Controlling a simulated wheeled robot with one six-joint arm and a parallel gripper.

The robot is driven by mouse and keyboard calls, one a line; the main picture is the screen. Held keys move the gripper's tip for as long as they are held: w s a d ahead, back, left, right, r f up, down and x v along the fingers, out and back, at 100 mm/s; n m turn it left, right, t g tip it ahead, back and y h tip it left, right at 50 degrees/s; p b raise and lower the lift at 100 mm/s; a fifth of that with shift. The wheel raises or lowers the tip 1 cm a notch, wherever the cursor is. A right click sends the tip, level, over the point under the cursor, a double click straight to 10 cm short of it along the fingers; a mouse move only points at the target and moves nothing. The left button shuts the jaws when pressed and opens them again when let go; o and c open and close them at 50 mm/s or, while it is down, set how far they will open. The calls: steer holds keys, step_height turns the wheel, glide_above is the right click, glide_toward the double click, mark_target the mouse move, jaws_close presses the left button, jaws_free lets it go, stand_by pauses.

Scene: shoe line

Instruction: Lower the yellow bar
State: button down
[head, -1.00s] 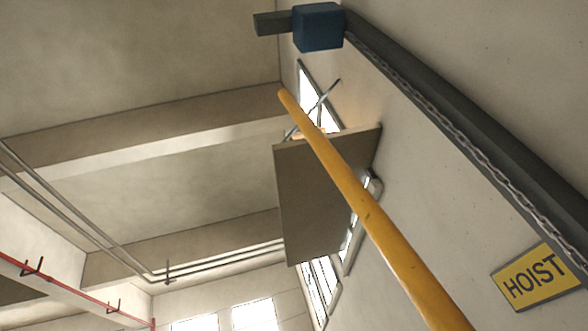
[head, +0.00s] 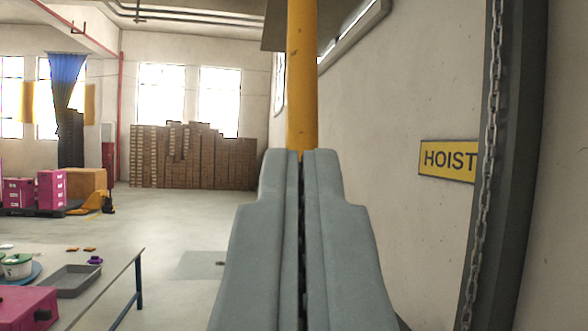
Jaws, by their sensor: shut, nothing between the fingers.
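The yellow bar (head: 302,80) stands upright in the picture, just beyond my gripper (head: 302,153), and runs out of the top of the view. My gripper points forward with its two grey fingers shut together and nothing between them. The fingertips overlap the bar's lower visible end in the picture. I cannot tell whether they touch it, and the bar's lower part is hidden behind the fingers.
A wall with a yellow HOIST sign (head: 447,160) and a hanging chain (head: 483,170) on a dark post (head: 512,170) is close on the right. A table with a blue leg (head: 138,283) and grey tray (head: 72,281) is lower left. Stacked boxes (head: 190,160) stand far back.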

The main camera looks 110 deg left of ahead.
mark_target(300, 115)
steer(key=x, duration=0.2)
steer(key=f+x, duration=0.1)
steer(key=x, duration=0.2)
steer(key=a+x, duration=0.1)
steer(key=x, duration=0.1)
steer(key=shift+s+a, duration=0.25)
steer(key=shift+s+a+f, duration=0.1)
steer(key=shift+a, duration=0.3)
steer(key=shift+s+a+f, duration=0.1)
steer(key=shift+s+a, duration=0.05)
steer(key=shift+a, duration=0.2)
